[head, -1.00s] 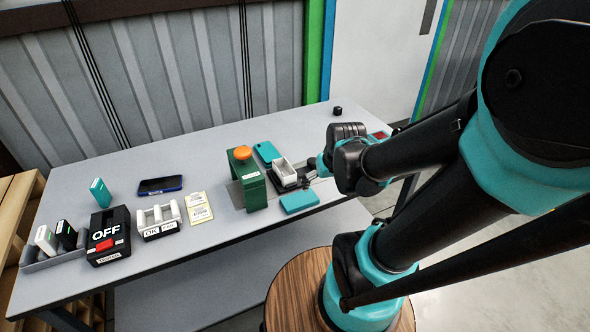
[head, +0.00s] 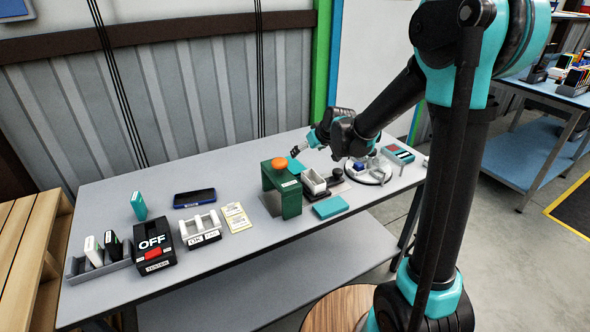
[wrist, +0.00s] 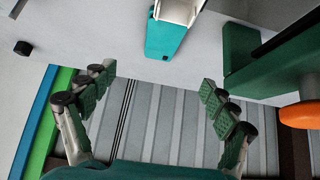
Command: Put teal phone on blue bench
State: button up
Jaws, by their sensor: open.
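The teal phone (head: 295,165) lies on the grey table (head: 255,245), behind the green stand with the orange knob, partly hidden by it. In the wrist view the phone (wrist: 166,38) lies face down, its dark camera patch showing, and its far part is covered by a white tray. My gripper (head: 297,151) is above the table close to the phone. In the wrist view my gripper (wrist: 158,80) is open and empty, with the phone just beyond its fingertips, not between them. A blue bench (head: 530,155) stands at the far right, with items on its top.
The green stand (head: 282,190) is close left of the phone, and the white tray (head: 313,182) is close right. A flat teal box (head: 330,207) lies at the table's front edge. A dark phone (head: 194,198) lies further left. Open floor separates table and bench.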

send_near(293, 164)
jog(key=x, duration=0.3)
jog(key=shift+x, duration=2.75)
jog(key=shift+s, duration=0.15)
jog(key=c, duration=1.5)
